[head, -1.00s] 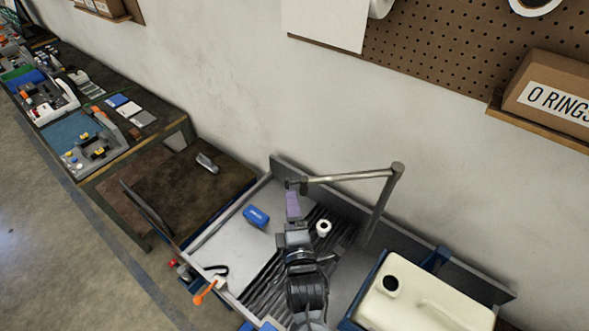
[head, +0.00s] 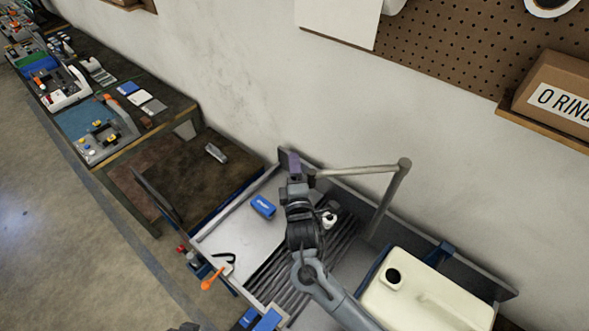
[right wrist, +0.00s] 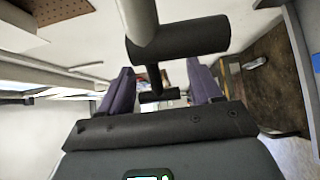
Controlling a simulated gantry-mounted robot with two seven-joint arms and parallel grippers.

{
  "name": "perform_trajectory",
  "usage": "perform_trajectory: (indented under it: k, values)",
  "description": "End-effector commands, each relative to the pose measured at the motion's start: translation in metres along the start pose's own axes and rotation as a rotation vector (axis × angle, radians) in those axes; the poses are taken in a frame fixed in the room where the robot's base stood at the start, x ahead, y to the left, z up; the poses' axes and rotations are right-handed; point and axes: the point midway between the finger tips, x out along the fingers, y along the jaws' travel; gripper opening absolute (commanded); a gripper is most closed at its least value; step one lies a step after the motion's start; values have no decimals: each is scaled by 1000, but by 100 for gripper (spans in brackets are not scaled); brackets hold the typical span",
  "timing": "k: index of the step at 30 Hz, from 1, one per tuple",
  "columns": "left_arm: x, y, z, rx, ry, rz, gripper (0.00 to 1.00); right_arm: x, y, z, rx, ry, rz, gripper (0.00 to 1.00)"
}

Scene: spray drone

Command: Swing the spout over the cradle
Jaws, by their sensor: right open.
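The spout (head: 355,171) is a grey metal tube running left from the top of a post at the back of the sink-like bench. Its free end lies just right of my right gripper (head: 289,162). In the right wrist view the tube carries a dark cylinder (right wrist: 185,40), with a smaller dark crosspiece (right wrist: 158,95) below it. The purple fingers of my right gripper (right wrist: 160,88) are apart and appear on either side of that crosspiece; contact is unclear. A white bottle (head: 329,219) stands by the dark ribbed rack (head: 285,275), partly behind my arm. I cannot tell which part is the cradle.
A cream tank (head: 430,300) stands at the bench's right. A blue block (head: 263,206) lies on the bare metal left of my wrist. An orange-handled item (head: 212,279) is at the front edge. The raised back edge and wall lie behind the spout.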

Motion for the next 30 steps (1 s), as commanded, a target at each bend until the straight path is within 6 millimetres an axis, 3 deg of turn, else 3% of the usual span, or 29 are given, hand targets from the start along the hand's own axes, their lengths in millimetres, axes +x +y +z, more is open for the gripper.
perform_trajectory:
  k: [5, 18, 30]
  values:
    - [0, 1, 0, -1, 1, 2, 43, 0, 0, 0, 0, 0, 0, 64]
    - [0, 3, -1, -12, 2, 11, 43, 0, 0, 0, 0, 0, 0, 0]
    - [4, 2, 0, -5, 2, 4, 43, 1, -1, -12, -1, 58, 1, 0]
